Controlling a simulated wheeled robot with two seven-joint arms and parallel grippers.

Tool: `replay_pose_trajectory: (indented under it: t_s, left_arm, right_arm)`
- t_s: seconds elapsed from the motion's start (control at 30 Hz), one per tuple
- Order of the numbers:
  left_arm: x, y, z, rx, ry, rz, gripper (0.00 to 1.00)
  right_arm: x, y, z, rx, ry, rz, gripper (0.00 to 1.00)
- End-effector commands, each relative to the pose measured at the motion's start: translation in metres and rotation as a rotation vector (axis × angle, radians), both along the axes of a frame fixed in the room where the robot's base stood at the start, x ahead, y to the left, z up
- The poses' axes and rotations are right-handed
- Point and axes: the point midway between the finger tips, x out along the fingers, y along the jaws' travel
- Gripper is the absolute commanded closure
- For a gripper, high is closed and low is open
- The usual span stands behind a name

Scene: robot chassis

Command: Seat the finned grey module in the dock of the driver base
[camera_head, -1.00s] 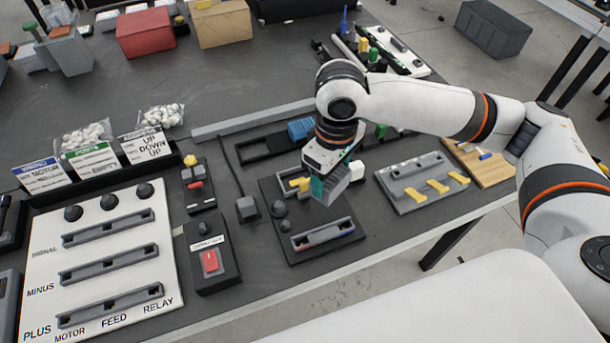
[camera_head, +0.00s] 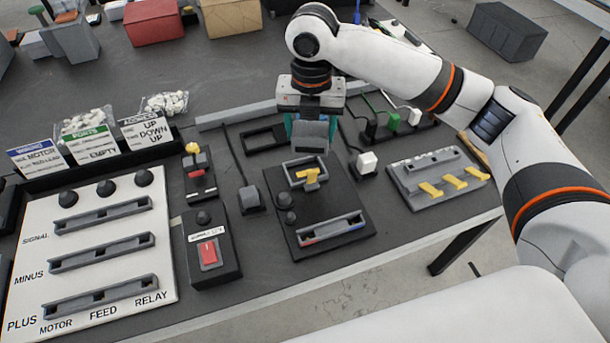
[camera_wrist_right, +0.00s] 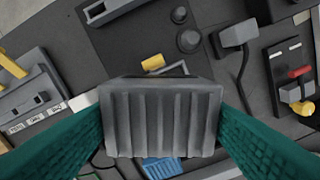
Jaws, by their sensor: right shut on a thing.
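The finned grey module (camera_head: 310,135) is held in my right gripper (camera_head: 312,122), between its teal fingers. In the right wrist view the module (camera_wrist_right: 160,118) shows its ribbed face. The driver base (camera_head: 296,222) is a dark plate with two knobs, a slotted rail and the grey dock frame (camera_head: 292,168) with a yellow lever (camera_head: 311,176). The module hangs just behind and above the dock, apparently apart from it. In the right wrist view the module hides most of the dock, and the yellow lever (camera_wrist_right: 152,62) shows beyond it. My left gripper is not in view.
A black box with a red switch (camera_head: 209,253) stands left of the base. A white-topped plug (camera_head: 367,162) stands at its right, close to the module. A grey panel with yellow levers (camera_head: 436,172) lies farther right. A large white panel (camera_head: 90,250) fills the left.

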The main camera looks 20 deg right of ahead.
Motion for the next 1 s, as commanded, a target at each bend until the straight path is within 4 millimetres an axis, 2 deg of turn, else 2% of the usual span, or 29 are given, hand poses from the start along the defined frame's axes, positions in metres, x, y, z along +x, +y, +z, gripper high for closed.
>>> replay_pose_trajectory:
  t_s: [0.1,0.2,0.37,0.63,0.83,1.0]
  left_arm:
    - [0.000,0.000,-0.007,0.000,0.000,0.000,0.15]
    - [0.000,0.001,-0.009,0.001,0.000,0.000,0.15]
    - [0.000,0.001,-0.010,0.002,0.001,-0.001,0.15]
    - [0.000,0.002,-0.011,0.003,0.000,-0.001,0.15]
    - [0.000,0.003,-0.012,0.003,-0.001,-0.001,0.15]
    - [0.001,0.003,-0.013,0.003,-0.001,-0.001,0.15]
  right_arm:
    - [0.008,0.004,-0.001,0.001,0.001,0.194,0.65]
    - [0.011,0.005,0.000,0.001,0.003,0.314,0.65]
    - [0.014,0.006,-0.002,0.002,0.006,0.406,0.65]
    - [0.013,0.006,-0.042,0.002,0.008,0.416,0.65]
    - [0.013,0.006,-0.062,0.002,0.008,0.415,0.65]
    - [0.013,0.006,-0.091,0.002,0.008,0.416,0.65]
